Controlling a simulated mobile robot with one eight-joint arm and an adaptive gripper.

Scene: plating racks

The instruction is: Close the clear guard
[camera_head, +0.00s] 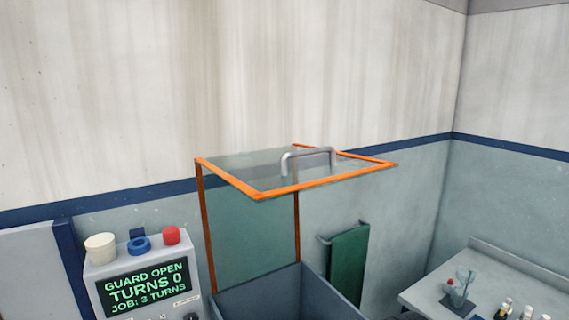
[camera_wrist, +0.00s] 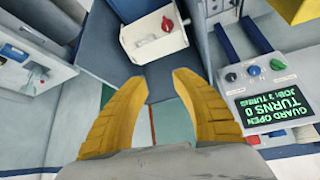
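The clear guard (camera_head: 235,182) has a clear top panel with an orange edge and a grey handle (camera_head: 307,158) on top. It stands raised above a grey open-topped box (camera_head: 270,293), with an upright clear panel below its back edge. The control panel screen (camera_head: 143,285) reads "GUARD OPEN", "TURNS 0" and "JOB: 3 TURNS"; it also shows in the wrist view (camera_wrist: 275,117). My gripper (camera_wrist: 160,80) has yellow fingers spread apart with nothing between them. It is not seen in the head view. I cannot make out the guard in the wrist view.
White, blue and red knobs (camera_head: 138,244) sit on top of the control panel. A green cloth (camera_head: 348,262) hangs on a rail behind the box. A bench (camera_head: 480,275) with bottles and a glass stands at right. A pale box with a red knob (camera_wrist: 155,33) shows in the wrist view.

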